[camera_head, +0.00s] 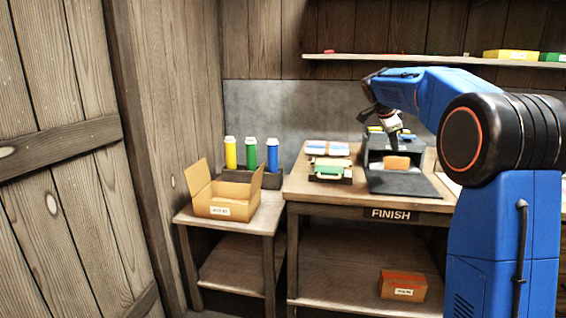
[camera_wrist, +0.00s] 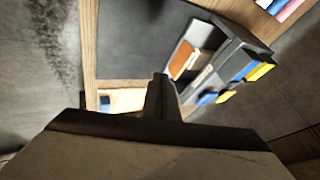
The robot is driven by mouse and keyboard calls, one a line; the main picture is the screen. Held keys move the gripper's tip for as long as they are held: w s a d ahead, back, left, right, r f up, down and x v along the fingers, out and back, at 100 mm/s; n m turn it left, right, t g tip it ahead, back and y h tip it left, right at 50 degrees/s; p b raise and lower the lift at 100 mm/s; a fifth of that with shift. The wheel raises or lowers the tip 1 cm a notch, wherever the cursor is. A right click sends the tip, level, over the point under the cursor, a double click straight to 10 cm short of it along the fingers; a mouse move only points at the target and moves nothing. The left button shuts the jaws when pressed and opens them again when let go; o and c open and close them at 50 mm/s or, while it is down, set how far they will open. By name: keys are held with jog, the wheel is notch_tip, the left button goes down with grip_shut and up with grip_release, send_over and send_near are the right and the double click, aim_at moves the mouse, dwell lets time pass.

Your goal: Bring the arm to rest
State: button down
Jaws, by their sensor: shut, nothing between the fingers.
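My blue arm reaches in from the right in the head view. My gripper (camera_head: 392,134) points down over the dark box-like unit (camera_head: 416,184) on the bench marked FINISH. Its fingers are together with nothing between them. In the wrist view the gripper (camera_wrist: 160,85) shows dark at the bottom, with the dark unit (camera_wrist: 222,50) beyond it. An orange-brown block (camera_head: 397,162) sits in the opening of that unit. Blue and yellow pieces (camera_wrist: 240,80) line its top. Whether the fingers touch the unit cannot be told.
An open cardboard box (camera_head: 228,203) stands on the low left table, before yellow, green and blue bottles (camera_head: 251,154). A green-topped item (camera_head: 329,170) lies left of the unit. An orange box (camera_head: 402,286) is on the lower shelf. A wall shelf (camera_head: 420,58) runs behind my arm.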

jog(key=s+a+f+n+y, duration=0.1)
jog(key=s+a+f+n, duration=0.2)
jog(key=s, duration=0.6)
jog(key=s+a+n+y, duration=0.1)
jog(key=s+a+n, duration=0.35)
jog(key=s, duration=0.55)
jog(key=s+a+f+n+y, duration=0.1)
jog(key=s+a+f+n, duration=0.2)
jog(key=s, duration=0.6)
jog(key=s+a+f+n+y, duration=0.1)
jog(key=s+a+f+n, duration=0.1)
jog(key=s+f, duration=0.3)
jog(key=s+a+f+n+y, duration=0.1)
jog(key=s+a+f+n, duration=0.2)
jog(key=s, duration=0.8)
jog(key=s+a+f+n, duration=0.3)
jog(key=s+f, duration=0.4)
jog(key=s, duration=0.2)
jog(key=shift+a+f+n+t+y, duration=0.25)
jog(key=shift+f+n+t+y, duration=0.05)
jog(key=shift+f+n+y, duration=0.1)
